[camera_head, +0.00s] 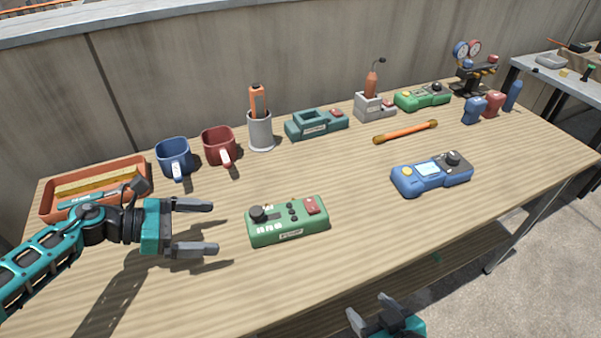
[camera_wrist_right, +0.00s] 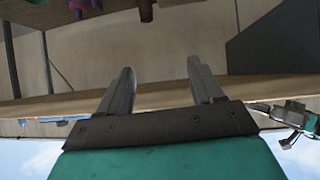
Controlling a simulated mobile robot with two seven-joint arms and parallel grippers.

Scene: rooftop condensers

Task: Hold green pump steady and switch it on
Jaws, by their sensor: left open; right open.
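A green boxy device (camera_head: 287,222), which looks like the green pump, lies on the front middle of the wooden table. It has a black knob at its left, small black buttons and a red switch (camera_head: 312,206) at its right end. My left gripper (camera_head: 213,228) is open and empty just left of it, its fingers pointing at its left end without touching. My right gripper (camera_head: 370,308) is open and empty, low in front of the table's front edge and right of the device. Its open fingers also show in the right wrist view (camera_wrist_right: 160,72).
A blue device (camera_head: 432,175) lies to the right. Behind are a teal device (camera_head: 316,123), another green device (camera_head: 422,96), an orange bar (camera_head: 405,131), mugs (camera_head: 220,146), a cup (camera_head: 260,132) and a tray (camera_head: 66,208). The table front is clear.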

